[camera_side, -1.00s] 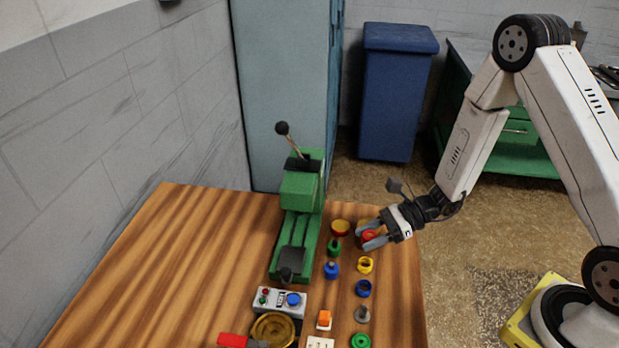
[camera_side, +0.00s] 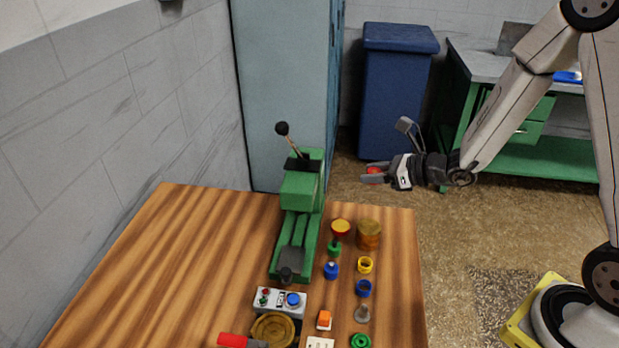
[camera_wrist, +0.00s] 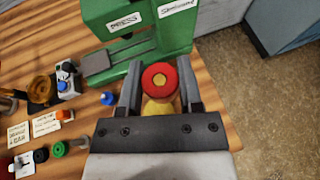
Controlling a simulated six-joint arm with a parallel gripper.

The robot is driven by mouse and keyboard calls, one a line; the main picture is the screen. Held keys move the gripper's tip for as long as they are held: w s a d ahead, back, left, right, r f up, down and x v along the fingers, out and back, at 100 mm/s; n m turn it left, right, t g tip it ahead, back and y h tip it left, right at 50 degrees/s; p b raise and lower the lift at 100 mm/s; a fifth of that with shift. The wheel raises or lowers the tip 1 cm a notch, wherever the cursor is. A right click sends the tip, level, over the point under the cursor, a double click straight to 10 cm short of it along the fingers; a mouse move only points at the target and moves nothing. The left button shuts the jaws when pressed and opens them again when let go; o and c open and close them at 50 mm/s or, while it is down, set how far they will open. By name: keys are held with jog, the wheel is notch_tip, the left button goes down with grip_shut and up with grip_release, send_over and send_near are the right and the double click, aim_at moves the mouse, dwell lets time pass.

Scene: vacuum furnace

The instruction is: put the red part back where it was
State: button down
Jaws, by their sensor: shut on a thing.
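The red part (camera_side: 374,170) is held between the fingers of my gripper (camera_side: 368,174), high above the table's far right corner. On the table, below my gripper, stands a brown round block (camera_side: 369,235).
A green press (camera_side: 299,215) with a black-knobbed lever stands left of the small parts. In front of the block are a yellow ring (camera_side: 365,265), a blue ring (camera_side: 363,288) and other small pieces. The wooden table (camera_side: 170,270) is bare at left.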

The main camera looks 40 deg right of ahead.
jog(key=shift+w+r+h, duration=0.3)
jog(key=shift+r, duration=0.5)
notch_tip(320, 180, up, 9)
jog(key=w+m+t+h, duration=0.1)
jog(key=m+h, duration=0.1)
jog(key=shift+w+f, duration=0.15)
jog(key=shift+w, duration=0.1)
jog(key=shift+a+f, duration=0.1)
jog(key=shift+s+a+f+n+g+y, duration=1.7)
jog(key=shift+a+f+n, duration=0.45)
jog(key=shift+a+f, duration=1.15)
jog(key=shift+s+a+f+n+g+y, duration=1.7)
jog(key=shift+a+f, duration=1.05)
jog(key=shift+f, duration=1)
jog(key=shift+s+a+f+n+g+y, duration=1.3)
jog(key=shift+s+a+f+n+g, duration=0.85)
jog(key=shift+a+f, duration=1.15)
jog(key=shift+w+d+f+n, duration=0.3)
jog(key=shift+n, duration=0.1)
